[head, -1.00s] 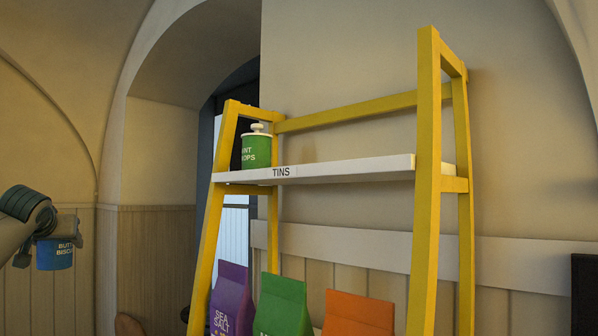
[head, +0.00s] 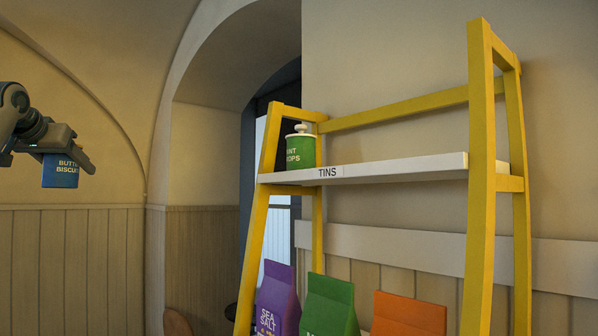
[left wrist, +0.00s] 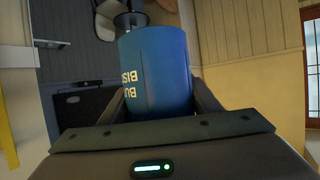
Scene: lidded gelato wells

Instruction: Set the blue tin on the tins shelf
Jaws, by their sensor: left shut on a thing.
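The blue tin (head: 61,172), with yellow lettering, hangs upright below my left gripper (head: 62,150) at the left of the head view. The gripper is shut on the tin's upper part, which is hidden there. In the left wrist view the blue tin (left wrist: 157,75) fills the middle between the fingers. The white tins shelf (head: 400,170), labelled TINS, is in a yellow frame to the right, well apart from the tin. My right gripper does not show.
A green tin (head: 301,149) with a white lid stands at the shelf's left end; the rest of the shelf is bare. Yellow posts (head: 480,200) flank it. Purple (head: 277,300), green (head: 328,305) and orange (head: 408,315) bags stand below.

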